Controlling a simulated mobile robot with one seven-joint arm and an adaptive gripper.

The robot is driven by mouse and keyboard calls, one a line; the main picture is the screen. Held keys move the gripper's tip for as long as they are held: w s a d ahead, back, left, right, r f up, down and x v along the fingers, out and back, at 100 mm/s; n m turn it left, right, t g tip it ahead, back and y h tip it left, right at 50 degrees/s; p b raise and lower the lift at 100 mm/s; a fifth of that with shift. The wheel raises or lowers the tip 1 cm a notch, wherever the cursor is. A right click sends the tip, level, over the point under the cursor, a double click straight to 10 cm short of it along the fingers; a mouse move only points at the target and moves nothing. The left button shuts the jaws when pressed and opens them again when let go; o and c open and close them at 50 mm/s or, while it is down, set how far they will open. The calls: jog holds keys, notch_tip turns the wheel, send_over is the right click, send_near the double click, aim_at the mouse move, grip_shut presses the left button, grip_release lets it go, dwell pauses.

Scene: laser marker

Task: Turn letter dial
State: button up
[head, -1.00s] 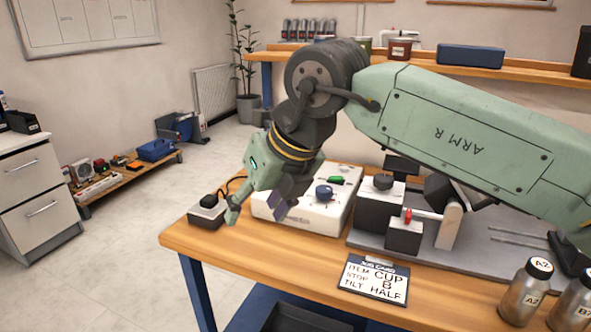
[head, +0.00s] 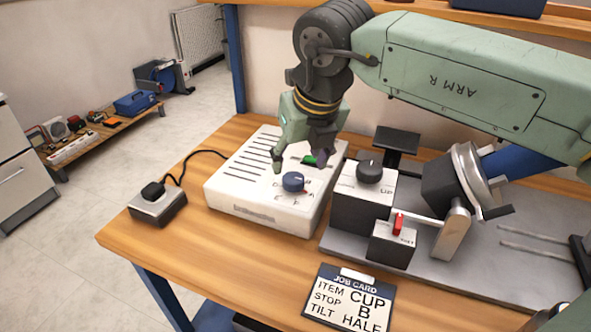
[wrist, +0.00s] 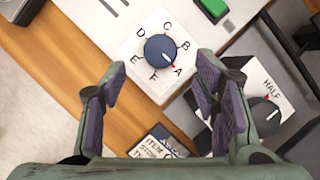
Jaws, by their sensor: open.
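The letter dial (head: 293,182) is a dark blue knob on the white box (head: 235,195). In the wrist view the dial (wrist: 160,52) is ringed by the letters A to F, and its pointer mark is toward A, by a small red mark. My gripper (head: 300,163) is open, pointing down just above and behind the dial in the head view. In the wrist view its purple-padded fingers (wrist: 160,78) stand apart, with the dial ahead between their tips and nothing held. The job card (head: 349,298) reads ITEM CUP, STOP B, TILT HALF.
A green button (wrist: 213,8) is on the same box, partly behind my gripper in the head view.

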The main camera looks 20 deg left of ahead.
aim_at(294, 178)
jog(key=x, duration=0.6)
jog(key=shift+w+f+p, duration=0.1)
jog(key=shift+w+p, duration=0.05)
jog(key=shift+p, duration=0.15)
jog(key=c, duration=1.1)
